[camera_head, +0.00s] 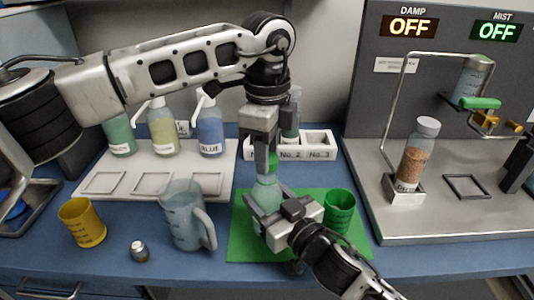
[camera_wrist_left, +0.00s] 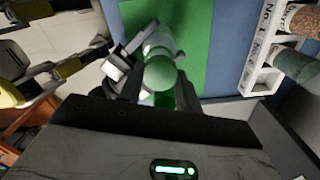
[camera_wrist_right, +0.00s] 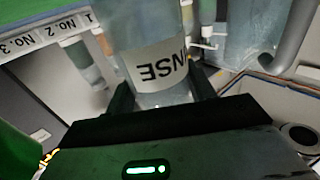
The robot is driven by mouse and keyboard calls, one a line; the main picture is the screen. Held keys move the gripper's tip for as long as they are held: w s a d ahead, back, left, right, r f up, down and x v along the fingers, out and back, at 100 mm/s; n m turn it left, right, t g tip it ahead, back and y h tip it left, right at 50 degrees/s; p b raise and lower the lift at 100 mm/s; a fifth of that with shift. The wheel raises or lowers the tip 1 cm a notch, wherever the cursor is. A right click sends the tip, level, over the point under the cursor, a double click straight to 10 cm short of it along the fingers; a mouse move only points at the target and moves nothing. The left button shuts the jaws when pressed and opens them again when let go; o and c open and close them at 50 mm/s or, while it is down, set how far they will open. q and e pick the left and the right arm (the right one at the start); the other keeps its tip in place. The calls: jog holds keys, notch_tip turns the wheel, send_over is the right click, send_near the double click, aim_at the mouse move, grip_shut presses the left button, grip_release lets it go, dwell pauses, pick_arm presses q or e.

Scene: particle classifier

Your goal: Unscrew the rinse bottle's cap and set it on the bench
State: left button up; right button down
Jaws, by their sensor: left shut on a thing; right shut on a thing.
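The rinse bottle (camera_head: 267,191), pale green and translucent, stands upright over the green mat (camera_head: 241,240). My right gripper (camera_head: 274,215) is shut on its body from the front right. In the right wrist view the bottle (camera_wrist_right: 150,30) fills the space between the fingers, and its label reads "NSE" upside down. My left gripper (camera_head: 266,170) reaches down from above, shut on the green cap (camera_head: 259,163) at the bottle's top. The round cap (camera_wrist_left: 160,73) also shows in the left wrist view. The fingers partly hide it, and I cannot tell whether it is loose.
A green cup (camera_head: 339,208) stands right of the bottle, a clear pitcher (camera_head: 183,217) left of it. A yellow cup (camera_head: 82,222) and small jar (camera_head: 139,251) are further left. Behind are a bottle tray (camera_head: 212,180) and numbered rack (camera_head: 318,148).

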pick_arm(q)
jog(key=shift+r, duration=2)
pick_arm(e)
jog(key=shift+c, duration=2.2)
grip_release()
